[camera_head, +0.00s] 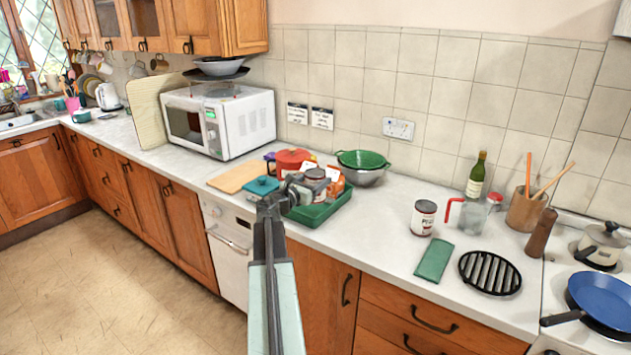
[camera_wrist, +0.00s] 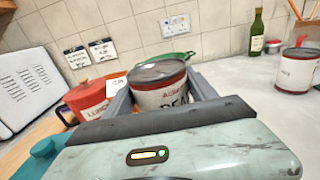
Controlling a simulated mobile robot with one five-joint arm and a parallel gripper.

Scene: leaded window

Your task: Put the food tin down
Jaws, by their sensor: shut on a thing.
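My gripper (camera_head: 303,188) is shut on a food tin (camera_head: 316,176), a white and red can with a grey lid. In the wrist view the tin (camera_wrist: 162,95) stands roughly upright between the two dark fingers (camera_wrist: 165,98), with part of a label word showing. Its lower part is hidden by my gripper. In the head view the tin appears over the green tray (camera_head: 322,212); I cannot tell whether it touches anything below. A second, similar tin (camera_head: 423,217) stands on the counter to the right, and also shows in the wrist view (camera_wrist: 297,72).
A red lunch box (camera_head: 292,160), a teal-lidded container (camera_head: 262,186) and a wooden board (camera_head: 236,177) lie near the tray. A green colander (camera_head: 362,159) is behind. Right are a green cloth (camera_head: 435,259), black trivet (camera_head: 490,272) and jug (camera_head: 470,215). Counter between tray and second tin is clear.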

